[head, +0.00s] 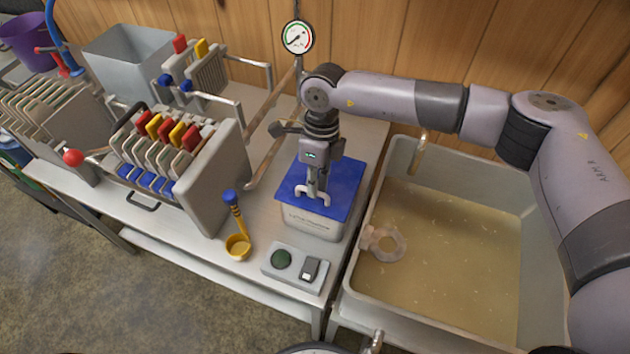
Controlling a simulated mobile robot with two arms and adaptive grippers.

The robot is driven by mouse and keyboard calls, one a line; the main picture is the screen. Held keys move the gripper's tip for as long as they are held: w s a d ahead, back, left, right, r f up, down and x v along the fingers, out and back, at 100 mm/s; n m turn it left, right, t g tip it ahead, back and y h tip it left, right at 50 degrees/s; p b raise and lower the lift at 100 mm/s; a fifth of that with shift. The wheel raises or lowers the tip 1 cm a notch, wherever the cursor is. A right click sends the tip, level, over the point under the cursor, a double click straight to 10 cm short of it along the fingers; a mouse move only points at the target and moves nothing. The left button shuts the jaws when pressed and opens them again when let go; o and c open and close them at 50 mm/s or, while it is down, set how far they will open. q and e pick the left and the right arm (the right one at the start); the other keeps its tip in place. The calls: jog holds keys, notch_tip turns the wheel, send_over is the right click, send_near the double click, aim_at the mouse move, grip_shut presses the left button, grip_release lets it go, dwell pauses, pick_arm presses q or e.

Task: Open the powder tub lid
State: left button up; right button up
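The powder tub (313,223) is a small white tub with printing on its front, standing on the metal bench. Its flat blue lid (343,178) lies on top and looks level and closed. My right gripper (313,193) points down over the middle of the lid, at or very near its surface. A pale, arch-like shape shows at the fingertips; I cannot tell whether it is the spread fingers or a handle on the lid. My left gripper is not in view.
A filter press (175,155) with coloured tabs stands left. A pan of cloudy liquid (450,250) is right. A pressure gauge (298,37) and pipes are behind.

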grip_shut()
dwell(0.3)
jog(key=shift+w+d+r, duration=0.1)
jog(key=shift+r, duration=0.05)
